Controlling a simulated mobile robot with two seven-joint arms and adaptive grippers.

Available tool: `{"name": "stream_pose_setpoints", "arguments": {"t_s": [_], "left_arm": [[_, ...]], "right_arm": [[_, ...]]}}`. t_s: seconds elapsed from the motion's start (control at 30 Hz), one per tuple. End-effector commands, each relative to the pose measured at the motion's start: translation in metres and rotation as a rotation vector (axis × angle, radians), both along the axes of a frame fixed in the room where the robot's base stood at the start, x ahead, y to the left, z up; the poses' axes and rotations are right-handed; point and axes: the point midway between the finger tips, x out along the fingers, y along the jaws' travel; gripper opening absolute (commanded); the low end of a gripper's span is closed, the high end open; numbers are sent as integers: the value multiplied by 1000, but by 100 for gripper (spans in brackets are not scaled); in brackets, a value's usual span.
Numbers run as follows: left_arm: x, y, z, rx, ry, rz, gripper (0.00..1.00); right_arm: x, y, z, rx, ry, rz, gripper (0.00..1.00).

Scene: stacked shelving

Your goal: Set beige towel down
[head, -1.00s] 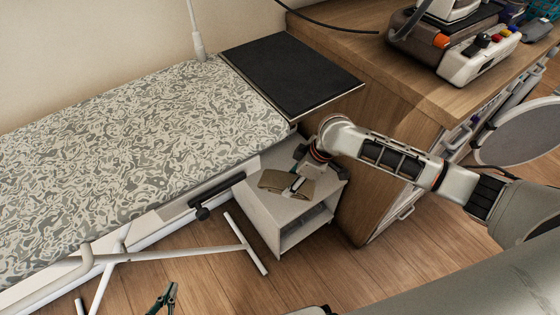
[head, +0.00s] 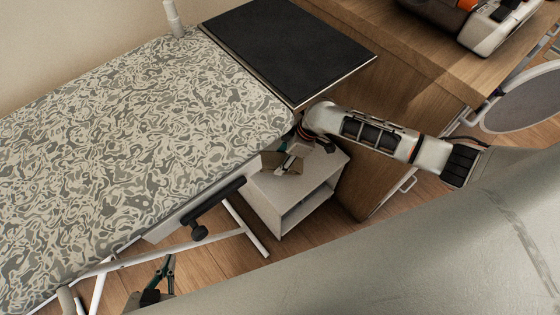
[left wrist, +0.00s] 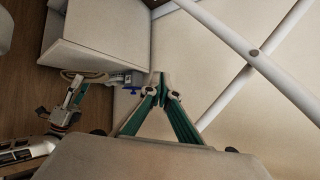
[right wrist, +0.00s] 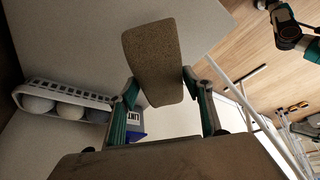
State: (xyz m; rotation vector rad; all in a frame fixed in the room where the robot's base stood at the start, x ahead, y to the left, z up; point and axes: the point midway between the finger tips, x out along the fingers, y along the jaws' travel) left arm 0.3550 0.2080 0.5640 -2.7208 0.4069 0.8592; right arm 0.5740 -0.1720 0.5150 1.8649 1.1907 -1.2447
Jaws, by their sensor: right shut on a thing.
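The beige towel (right wrist: 153,62) is a folded brown-beige strip between the fingers of my right gripper (right wrist: 160,95). The gripper is shut on it. In the head view the towel (head: 270,163) and my right gripper (head: 294,152) are over the top of the low white cabinet (head: 318,183), partly hidden by the ironing board's edge. I cannot tell whether the towel touches the cabinet top. My left gripper (head: 168,270) is low beneath the ironing board. In the left wrist view its fingertips (left wrist: 161,86) meet with nothing between them.
The patterned ironing board (head: 130,140) fills the left, with a black-topped surface (head: 290,45) behind its end. A wooden counter (head: 420,60) stands to the right. The right wrist view shows a white rack with pale round items (right wrist: 68,100) and a blue LINT box (right wrist: 135,125).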

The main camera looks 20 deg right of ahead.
Motion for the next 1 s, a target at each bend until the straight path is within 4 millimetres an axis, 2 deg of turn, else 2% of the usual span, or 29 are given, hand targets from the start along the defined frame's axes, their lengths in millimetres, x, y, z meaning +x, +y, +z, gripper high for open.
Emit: {"name": "stream_pose_setpoints", "arguments": {"t_s": [0.3, 0.5, 0.73, 0.77, 0.8, 0.83, 1.0], "left_arm": [[6, -4, -4, -4, -8, -12, 0], [13, -5, 6, -6, -28, -14, 0], [12, -5, 3, -8, -24, -13, 0], [12, -5, 3, -8, -24, -13, 0], [12, -5, 3, -8, -24, -11, 0], [12, -5, 3, -8, -25, -11, 0], [12, -5, 3, -10, -25, -9, 0]], "right_arm": [[-2, 0, -47, 2, 6, -2, 28], [2, 0, -45, 0, -5, -1, 28], [1, 0, -49, 0, -3, -1, 28], [1, 0, -49, 0, -3, -1, 53], [1, 0, -48, 0, -3, 0, 63], [1, 0, -48, 0, -4, 0, 67], [1, 0, -48, 0, -4, 0, 67]]}}
